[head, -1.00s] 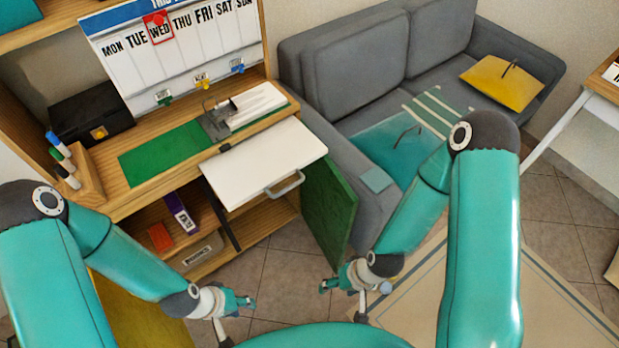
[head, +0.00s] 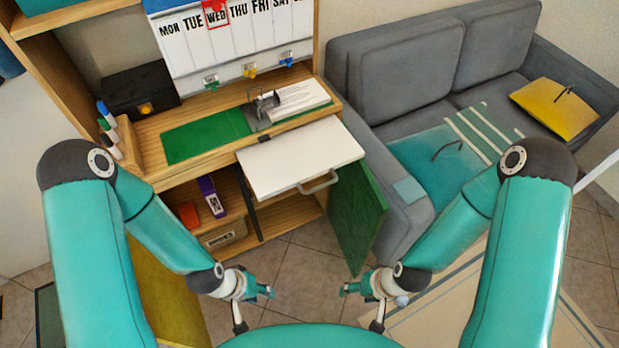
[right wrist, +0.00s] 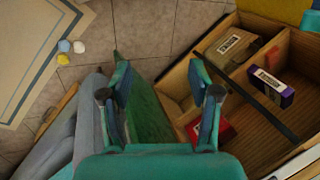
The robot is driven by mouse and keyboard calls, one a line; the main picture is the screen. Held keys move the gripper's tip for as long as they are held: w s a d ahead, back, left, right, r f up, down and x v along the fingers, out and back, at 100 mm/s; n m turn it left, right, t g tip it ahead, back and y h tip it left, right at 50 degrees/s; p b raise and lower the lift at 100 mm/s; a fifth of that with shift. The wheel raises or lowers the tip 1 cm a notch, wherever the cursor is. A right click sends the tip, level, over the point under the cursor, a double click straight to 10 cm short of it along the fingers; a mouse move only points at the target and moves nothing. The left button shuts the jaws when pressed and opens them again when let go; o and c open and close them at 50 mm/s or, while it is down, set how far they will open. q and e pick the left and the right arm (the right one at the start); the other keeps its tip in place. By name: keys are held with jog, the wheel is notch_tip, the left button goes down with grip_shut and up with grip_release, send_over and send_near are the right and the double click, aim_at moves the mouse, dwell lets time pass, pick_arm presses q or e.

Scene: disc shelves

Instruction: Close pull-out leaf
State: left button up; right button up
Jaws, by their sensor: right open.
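The white pull-out leaf (head: 300,158) sticks out from the front of the wooden desk cabinet, with a grey bar handle (head: 319,183) on its front edge. My left gripper (head: 268,291) is below and in front of the leaf, apart from it; its jaws are too small to judge. My right gripper (head: 346,289) is also in front of and below the leaf, touching nothing. In the right wrist view the right gripper (right wrist: 163,100) is open and empty, with its two fingers apart. The handle does not clearly show in that view.
A green cabinet door (head: 360,215) hangs open right of the leaf, and a yellow door (head: 165,290) is open at lower left. Open compartments below hold a purple box (head: 212,197) and a labelled box (head: 226,234). A grey sofa (head: 400,90) stands at right.

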jog(key=shift+c, duration=1.3)
jog(key=shift+s+m, duration=0.15)
jog(key=shift+m, duration=0.45)
jog(key=shift+c, duration=1.2)
jog(key=shift+s+d+m, duration=0.25)
jog(key=shift+s+m, duration=0.1)
jog(key=shift+m, duration=0.55)
jog(key=shift+c, duration=1.4)
jog(key=w+m, duration=0.1)
jog(key=w+d+r+m+b, duration=0.1)
jog(key=w+r+m+h+b, duration=0.1)
jog(key=m, duration=0.1)
jog(key=shift+w+d+t, duration=0.15)
jog(key=shift+d+t, duration=0.15)
jog(key=shift+d, duration=0.05)
grip_shut()
jog(key=w+a+r+m+t+b, duration=0.1)
jog(key=w+a+r+t+b, duration=0.1)
jog(key=w+r+t+b, duration=0.3)
jog(key=w+a+r+m+y+b, duration=0.1)
jog(key=r+b, duration=0.2)
jog(key=r, duration=0.4)
jog(key=w+a+r+m+t+b, duration=0.2)
jog(key=w+r+t+b, duration=0.1)
jog(key=r+b, duration=0.15)
jog(key=w+a+r+b+x, duration=0.1)
jog(key=r+x, duration=0.1)
jog(key=x, duration=1.1)
jog(key=shift+w, duration=0.25)
